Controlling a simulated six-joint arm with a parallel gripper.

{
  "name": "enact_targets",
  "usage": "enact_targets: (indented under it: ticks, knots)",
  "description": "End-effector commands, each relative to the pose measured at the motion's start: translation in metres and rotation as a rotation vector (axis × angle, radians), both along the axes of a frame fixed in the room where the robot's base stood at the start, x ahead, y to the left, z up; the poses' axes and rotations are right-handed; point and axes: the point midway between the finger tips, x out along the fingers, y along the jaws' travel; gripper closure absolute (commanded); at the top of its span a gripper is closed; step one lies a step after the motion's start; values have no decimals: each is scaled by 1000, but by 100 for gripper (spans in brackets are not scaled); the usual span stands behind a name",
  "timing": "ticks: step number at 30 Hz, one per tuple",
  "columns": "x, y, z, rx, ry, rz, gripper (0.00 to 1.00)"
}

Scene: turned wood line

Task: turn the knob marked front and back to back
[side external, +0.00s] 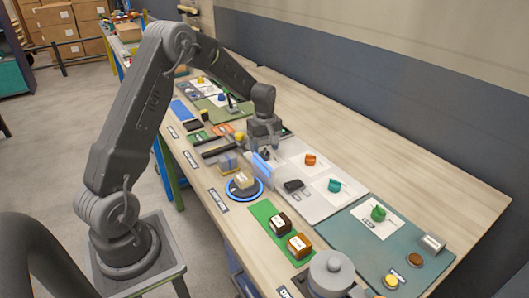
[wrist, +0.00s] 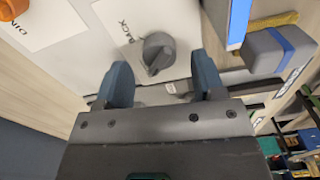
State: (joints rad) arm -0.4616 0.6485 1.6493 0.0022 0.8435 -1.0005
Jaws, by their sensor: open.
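The knob (wrist: 158,54) is dark grey and round with a raised grip bar, on a white card in the wrist view. The word BACK (wrist: 126,32) is printed to the upper left of it. The bar's narrow end points down and slightly left in that picture, not at BACK. No FRONT mark can be seen. My gripper (wrist: 160,66) is open, with one blue-grey finger on each side of the knob and visible gaps between. In the side external view my gripper (side external: 264,147) is low over the panel and largely hides the knob.
A blue-edged upright panel (side external: 262,166) and a grey block with a blue band (wrist: 280,50) stand close beside my gripper. An orange knob (side external: 310,159), a teal knob (side external: 334,185) and a green knob (side external: 378,213) sit on other cards. The bench's far right strip is clear.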

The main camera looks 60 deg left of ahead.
Motion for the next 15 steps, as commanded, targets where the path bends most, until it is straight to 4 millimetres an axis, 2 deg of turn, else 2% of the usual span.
enact_targets:
  ticks: [1,6,15]
  knots:
    - [0,0,-8,-2,3,0,37]
    - [0,0,-22,0,1,0,37]
    - [0,0,-24,1,-1,0,37]
